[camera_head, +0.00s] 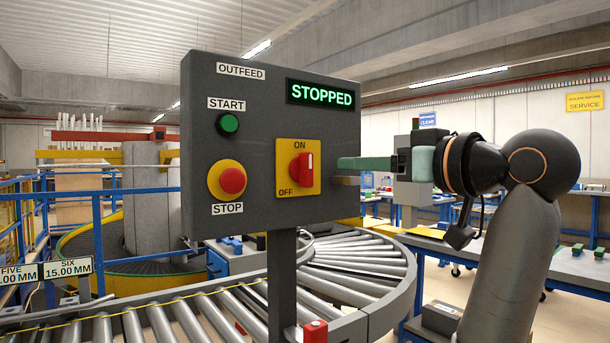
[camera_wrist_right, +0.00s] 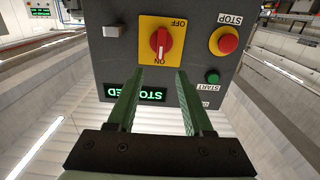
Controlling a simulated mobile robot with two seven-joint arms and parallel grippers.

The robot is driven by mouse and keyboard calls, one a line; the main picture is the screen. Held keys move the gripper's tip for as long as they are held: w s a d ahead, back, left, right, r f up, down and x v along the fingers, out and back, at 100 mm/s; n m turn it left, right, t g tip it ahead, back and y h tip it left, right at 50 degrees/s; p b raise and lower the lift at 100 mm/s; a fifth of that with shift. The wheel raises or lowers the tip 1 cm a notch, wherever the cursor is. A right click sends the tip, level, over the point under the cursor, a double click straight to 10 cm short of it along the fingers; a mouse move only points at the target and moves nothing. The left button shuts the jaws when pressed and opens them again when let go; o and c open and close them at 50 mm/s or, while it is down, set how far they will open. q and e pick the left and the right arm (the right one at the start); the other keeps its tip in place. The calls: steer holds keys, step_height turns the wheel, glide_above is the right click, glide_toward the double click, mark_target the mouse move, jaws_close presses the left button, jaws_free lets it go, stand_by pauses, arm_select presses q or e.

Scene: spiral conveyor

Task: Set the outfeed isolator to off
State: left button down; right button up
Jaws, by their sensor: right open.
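The outfeed isolator (camera_head: 305,168) is a red rotary handle on a yellow plate, on the grey OUTFEED panel (camera_head: 240,130). Its handle stands upright towards ON; OFF is at the plate's lower left. It also shows upside down in the right wrist view (camera_wrist_right: 161,41), with ON below the handle. My right gripper (camera_head: 342,170) is at the panel's right edge, its green fingers pointing at the panel. In the right wrist view its fingers (camera_wrist_right: 159,75) are apart, empty and short of the handle, roughly lined up with either side of it. My left gripper is out of view.
The panel has a green START button (camera_head: 228,124), a red STOP button (camera_head: 232,181) and a display (camera_head: 320,93) reading STOPPED. A roller conveyor (camera_head: 370,262) curves behind the panel's post (camera_head: 282,280). A blue-framed bench (camera_head: 575,265) stands at right.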

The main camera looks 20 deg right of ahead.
mark_target(310, 161)
steer(key=p+x, duration=0.1)
steer(key=x, duration=1.1)
steer(key=shift+a+r, duration=0.1)
steer(key=shift+r, duration=0.05)
steer(key=shift+c, duration=0.3)
jaws_close()
